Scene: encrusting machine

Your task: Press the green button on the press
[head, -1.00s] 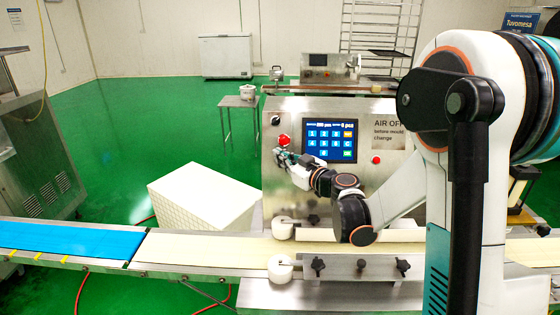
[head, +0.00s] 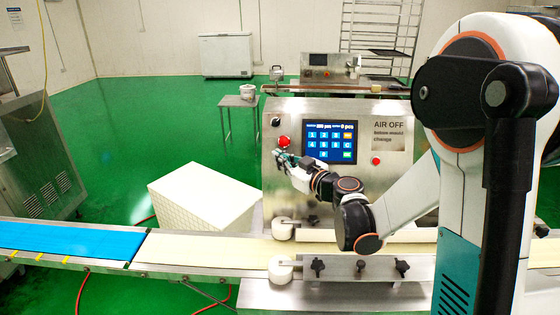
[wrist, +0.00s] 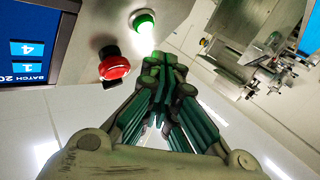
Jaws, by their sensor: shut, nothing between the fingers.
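The press (head: 385,106) is a grey metal machine with a blue touch screen (head: 330,141). In the wrist view, the green button (wrist: 143,22) glows with a bright white-green centre, just beyond my fingertips. A red button (wrist: 113,66) sits beside it, to the left; it also shows in the head view (head: 284,141). In the head view, my gripper (head: 280,158) is at the panel just below the red button, and I cannot make out the green button there. My gripper (wrist: 163,62) is shut and empty. Whether its tips touch the green button I cannot tell.
A conveyor (head: 200,250) with a blue section (head: 60,240) runs in front of the press, below my arm. A white block-shaped box (head: 203,196) stands left of the press. Another red button (head: 376,160) is right of the screen. Green floor is open to the left.

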